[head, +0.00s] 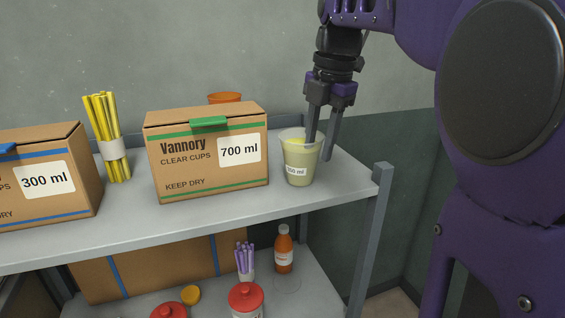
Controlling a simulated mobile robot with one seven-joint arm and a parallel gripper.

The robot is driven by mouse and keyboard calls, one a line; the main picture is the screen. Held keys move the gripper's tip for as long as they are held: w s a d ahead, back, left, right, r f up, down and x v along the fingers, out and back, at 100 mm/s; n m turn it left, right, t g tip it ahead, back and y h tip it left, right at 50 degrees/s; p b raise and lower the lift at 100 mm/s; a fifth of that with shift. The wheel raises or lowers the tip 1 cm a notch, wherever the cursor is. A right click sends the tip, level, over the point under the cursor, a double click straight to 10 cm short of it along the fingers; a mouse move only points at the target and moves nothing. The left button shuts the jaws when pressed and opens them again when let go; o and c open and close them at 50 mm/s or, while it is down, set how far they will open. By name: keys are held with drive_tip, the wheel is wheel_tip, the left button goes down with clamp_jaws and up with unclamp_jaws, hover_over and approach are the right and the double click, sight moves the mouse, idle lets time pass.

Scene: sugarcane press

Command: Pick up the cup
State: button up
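The cup (298,168) is a clear, slightly tapered cup with pale yellow-green contents and a white label whose visible part reads "50 ml". It stands upright on the upper shelf, just right of the 700 ml box. My gripper (320,151) points down at the cup's right side with its fingers apart. The left finger overlaps the cup's rim and seems to reach inside it; the right finger is outside, to the right. I cannot tell whether either finger touches the cup wall.
The 700 ml carton (207,157) stands close left of the cup, with an orange container (225,98) behind it. Yellow straws (107,140) and a 300 ml carton (45,180) are further left. A shelf post (370,235) rises at right. The lower shelf holds bottles and jars.

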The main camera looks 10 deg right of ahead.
sight(310, 182)
drive_tip(key=f, duration=0.2)
drive_tip(key=f+b, duration=0.1)
drive_tip(key=w+f, duration=0.1)
drive_tip(key=f, duration=0.1)
drive_tip(key=shift+a+f, duration=0.3)
drive_tip(key=shift+a, duration=0.05)
clamp_jaws()
drive_tip(key=shift+r, duration=0.1)
idle(1.1)
